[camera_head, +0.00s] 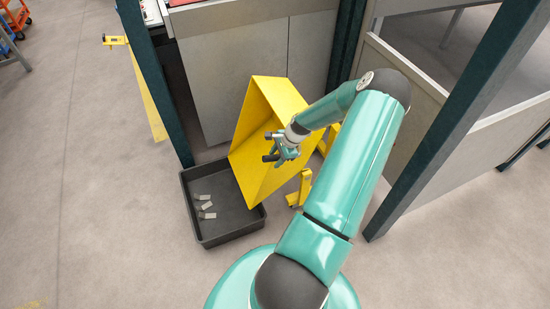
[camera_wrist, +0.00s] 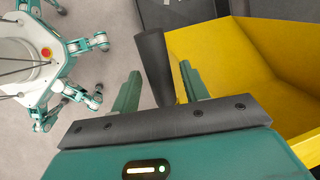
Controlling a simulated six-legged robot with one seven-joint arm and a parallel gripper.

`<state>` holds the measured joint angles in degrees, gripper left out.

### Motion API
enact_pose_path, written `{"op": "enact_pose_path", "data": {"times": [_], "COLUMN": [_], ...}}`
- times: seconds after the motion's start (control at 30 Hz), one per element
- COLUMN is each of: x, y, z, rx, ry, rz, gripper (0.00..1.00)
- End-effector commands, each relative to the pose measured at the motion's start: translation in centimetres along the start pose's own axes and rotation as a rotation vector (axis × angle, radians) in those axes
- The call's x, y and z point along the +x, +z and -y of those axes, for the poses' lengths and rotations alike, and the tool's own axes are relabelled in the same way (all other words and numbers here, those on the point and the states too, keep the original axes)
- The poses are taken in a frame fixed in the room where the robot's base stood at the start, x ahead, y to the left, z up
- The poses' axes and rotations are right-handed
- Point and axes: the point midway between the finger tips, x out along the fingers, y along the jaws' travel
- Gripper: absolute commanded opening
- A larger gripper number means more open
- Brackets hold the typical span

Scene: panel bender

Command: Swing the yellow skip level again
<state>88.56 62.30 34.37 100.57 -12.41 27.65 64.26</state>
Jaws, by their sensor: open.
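The yellow skip (camera_head: 262,115) is tilted steeply on its yellow stand (camera_head: 304,188), its open side facing left over a black tray. It also fills the right of the wrist view (camera_wrist: 225,52). My gripper (camera_head: 270,147) is at the skip's open side in the head view. In the wrist view my gripper (camera_wrist: 158,88) has its two green fingers apart. A dark round bar (camera_wrist: 153,62), which looks like a handle, stands between the fingers. I cannot tell whether either finger touches it, and where it joins the skip is hidden.
The black tray (camera_head: 232,238) lies on the floor below the skip, with several small grey pieces (camera_head: 205,206) in it. Dark green posts (camera_head: 160,80) and (camera_head: 455,125) stand either side, with grey cabinets (camera_head: 240,75) behind.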

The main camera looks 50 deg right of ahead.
Motion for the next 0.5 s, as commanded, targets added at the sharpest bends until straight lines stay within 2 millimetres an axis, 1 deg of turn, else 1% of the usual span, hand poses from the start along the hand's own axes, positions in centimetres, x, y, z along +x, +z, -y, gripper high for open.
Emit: {"op": "enact_pose_path", "data": {"times": [0.03,0.1,0.37,0.4,0.47,0.5], "x": [0.53,0.91,1.04,1.03,1.02,1.02], "y": [0.05,0.09,0.08,0.08,0.08,0.08], "z": [0.01,0.09,0.13,0.13,0.12,0.12], "rx": [0.0,0.0,0.0,0.0,0.0,0.0], "ry": [0.001,0.0,0.0,0.0,0.0,0.0], "rz": [0.001,0.001,0.0,0.0,0.0,0.0], "gripper": [0.45,0.45,0.45,0.41,0.29,0.21]}}
